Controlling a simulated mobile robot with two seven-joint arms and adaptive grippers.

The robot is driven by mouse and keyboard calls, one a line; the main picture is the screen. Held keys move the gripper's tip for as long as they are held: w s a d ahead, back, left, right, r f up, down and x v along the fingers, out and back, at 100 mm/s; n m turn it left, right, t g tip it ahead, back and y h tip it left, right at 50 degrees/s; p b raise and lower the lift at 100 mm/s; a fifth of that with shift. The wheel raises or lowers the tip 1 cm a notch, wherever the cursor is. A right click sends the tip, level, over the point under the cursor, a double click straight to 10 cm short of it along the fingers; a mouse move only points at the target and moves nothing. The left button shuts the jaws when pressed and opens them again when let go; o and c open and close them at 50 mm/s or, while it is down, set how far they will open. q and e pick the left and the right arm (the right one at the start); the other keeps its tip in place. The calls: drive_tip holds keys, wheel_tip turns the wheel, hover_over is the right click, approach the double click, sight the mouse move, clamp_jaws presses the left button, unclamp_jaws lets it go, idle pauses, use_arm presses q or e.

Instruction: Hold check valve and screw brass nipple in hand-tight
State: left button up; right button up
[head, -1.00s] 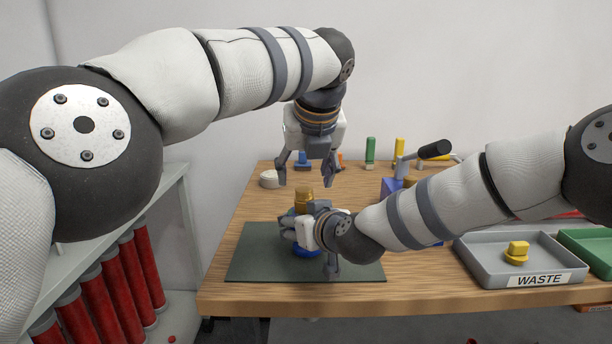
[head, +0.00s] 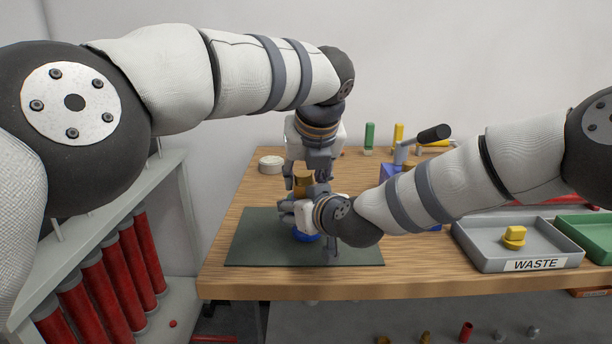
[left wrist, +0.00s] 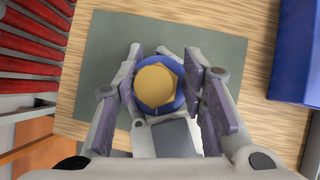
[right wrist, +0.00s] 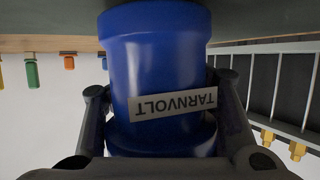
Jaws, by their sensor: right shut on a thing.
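The check valve is blue; its lower end (head: 305,237) shows above the green mat in the head view, and its body (right wrist: 160,60) with an upside-down TARNVOLT label fills the right wrist view. My right gripper (head: 294,214) is shut around the valve from the side and hides much of it. The brass nipple (head: 302,184) stands upright on the valve's top; its hex end (left wrist: 156,85) shows in the left wrist view. My left gripper (head: 307,179) points down over the nipple, its fingers on either side, open with small gaps. How deep the nipple sits is hidden.
The green mat (head: 245,245) lies under the valve. A grey WASTE tray (head: 480,257) holding a yellow part (head: 514,236) and a green tray (head: 588,232) stand at right. A blue block-like object with a black-handled lever (head: 434,133) stands behind my right arm. A white round item (head: 271,164) is at back left.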

sight(305, 173)
use_arm(q)
clamp_jaws()
drive_tip(key=o, duration=0.7)
unclamp_jaws()
drive_tip(key=shift+o, duration=0.2)
drive_tip(key=shift+r, duration=0.1)
drive_tip(key=shift+a+r, duration=0.1)
drive_tip(key=shift+r, duration=1.85)
drive_tip(key=shift+f, duration=0.1)
drive_tip(key=shift+f, duration=1.95)
